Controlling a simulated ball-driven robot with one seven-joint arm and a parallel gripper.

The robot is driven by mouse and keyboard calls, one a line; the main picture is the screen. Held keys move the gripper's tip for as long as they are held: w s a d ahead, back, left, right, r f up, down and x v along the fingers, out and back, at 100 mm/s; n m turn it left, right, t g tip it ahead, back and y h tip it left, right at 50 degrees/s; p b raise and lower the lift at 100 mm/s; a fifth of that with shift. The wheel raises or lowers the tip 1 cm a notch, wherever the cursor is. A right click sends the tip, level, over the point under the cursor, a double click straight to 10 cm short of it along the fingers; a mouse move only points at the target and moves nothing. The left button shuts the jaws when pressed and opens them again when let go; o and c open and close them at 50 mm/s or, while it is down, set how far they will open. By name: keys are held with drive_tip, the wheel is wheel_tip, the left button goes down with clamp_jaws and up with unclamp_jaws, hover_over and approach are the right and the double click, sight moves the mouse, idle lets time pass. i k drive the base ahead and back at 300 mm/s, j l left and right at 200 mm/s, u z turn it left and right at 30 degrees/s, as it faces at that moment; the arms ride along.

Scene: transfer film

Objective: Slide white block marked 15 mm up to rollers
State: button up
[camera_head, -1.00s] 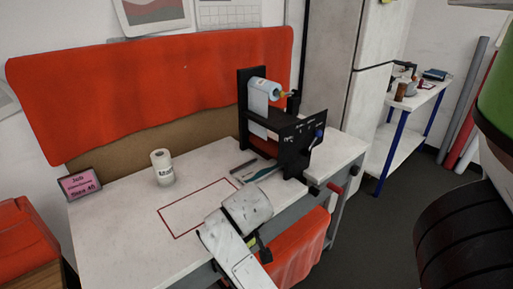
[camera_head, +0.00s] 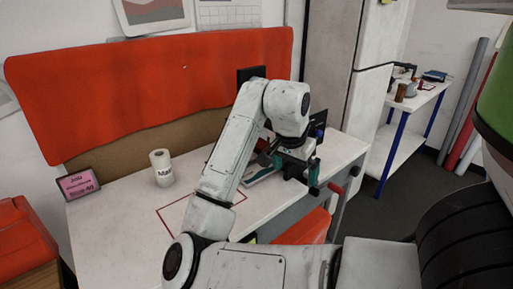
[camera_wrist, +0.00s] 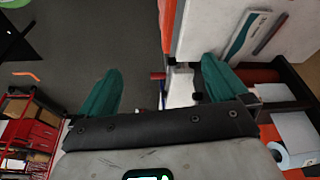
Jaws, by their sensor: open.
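My gripper (camera_head: 300,172) is at the right end of the white bench (camera_head: 120,215), in front of the black film machine (camera_head: 250,75). In the wrist view my gripper (camera_wrist: 160,66) has its teal fingers spread wide apart. A small pale piece (camera_wrist: 180,88) shows between them by the bench edge, nearer the right finger. No 15 mm mark is readable on it, so I cannot tell if it is the block. The rollers are not clearly visible; my arm covers most of the machine in the head view.
A white labelled roll (camera_head: 161,168) stands on the bench behind a red outlined rectangle (camera_head: 170,221). A pink sign (camera_head: 77,185) stands at the left. A red handle (camera_head: 354,171) projects at the bench's right end. A white side table (camera_head: 412,105) stands beyond.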

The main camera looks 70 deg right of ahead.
sight(250, 178)
drive_tip(key=i+l, duration=0.2)
drive_tip(key=l, duration=0.2)
drive_tip(key=i+l, duration=0.2)
drive_tip(key=l, duration=0.2)
drive_tip(key=i+l, duration=0.2)
drive_tip(key=l, duration=0.2)
